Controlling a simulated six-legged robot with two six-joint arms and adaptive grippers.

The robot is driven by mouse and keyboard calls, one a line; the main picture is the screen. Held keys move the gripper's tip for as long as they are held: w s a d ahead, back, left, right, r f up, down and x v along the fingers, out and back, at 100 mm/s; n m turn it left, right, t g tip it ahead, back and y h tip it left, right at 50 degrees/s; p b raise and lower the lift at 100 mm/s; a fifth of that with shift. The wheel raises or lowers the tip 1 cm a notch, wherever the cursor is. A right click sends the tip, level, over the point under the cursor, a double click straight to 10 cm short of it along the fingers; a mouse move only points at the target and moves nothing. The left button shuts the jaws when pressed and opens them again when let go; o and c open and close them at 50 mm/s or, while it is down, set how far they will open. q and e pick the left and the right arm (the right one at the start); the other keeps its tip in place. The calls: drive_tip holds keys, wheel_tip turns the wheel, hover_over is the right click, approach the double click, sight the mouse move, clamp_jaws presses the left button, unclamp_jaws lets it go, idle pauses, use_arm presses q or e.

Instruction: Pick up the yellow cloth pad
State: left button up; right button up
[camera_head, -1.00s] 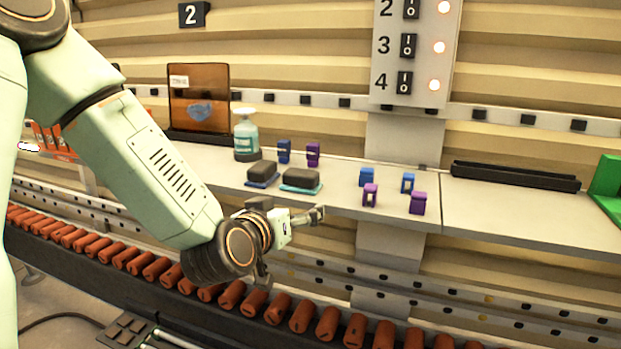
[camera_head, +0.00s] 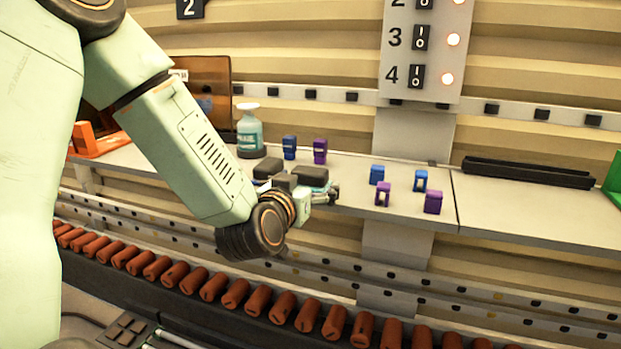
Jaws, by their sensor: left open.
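I cannot make out a yellow cloth pad in the head view. Two dark pads lie on the grey shelf: a left dark pad (camera_head: 268,167) and a right dark pad (camera_head: 311,175). My left gripper (camera_head: 333,193) is open at the shelf's front edge, in front of and just right of the right pad. It and my wrist cover the pads' lower parts. Nothing shows between its fingers. My right gripper is out of view.
A spray bottle (camera_head: 249,131) stands behind the pads. Several small blue and purple blocks, one a purple block (camera_head: 433,202), stand on the shelf (camera_head: 520,205). A black tray (camera_head: 527,173) lies farther right. Red rollers (camera_head: 283,305) run below.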

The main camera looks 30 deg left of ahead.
sight(306, 180)
use_arm(q)
drive_tip(key=w+a, duration=0.1)
drive_tip(key=w, duration=0.1)
drive_tip(key=shift+w+a+f, duration=0.2)
drive_tip(key=shift+w+a, duration=0.15)
drive_tip(key=shift+w, duration=0.05)
drive_tip(key=shift+w+a, duration=0.1)
drive_tip(key=shift+w, duration=0.25)
drive_tip(key=shift+d+r, duration=0.15)
drive_tip(key=shift+d, duration=0.15)
drive_tip(key=shift+w, duration=0.15)
drive_tip(key=shift+w+a+f, duration=0.1)
drive_tip(key=shift+a+f, duration=0.1)
drive_tip(key=shift+a, duration=0.1)
drive_tip(key=c, duration=0.3)
drive_tip(key=shift+d+r, duration=0.2)
drive_tip(key=shift+d, duration=0.05)
drive_tip(key=c, duration=0.6)
drive_tip(key=shift+a+f, duration=0.15)
drive_tip(key=shift+a, duration=0.05)
drive_tip(key=shift+c, duration=1.2)
wheel_tip(306, 180, up, 10)
drive_tip(key=shift+p, duration=0.75)
drive_tip(key=shift+d, duration=0.1)
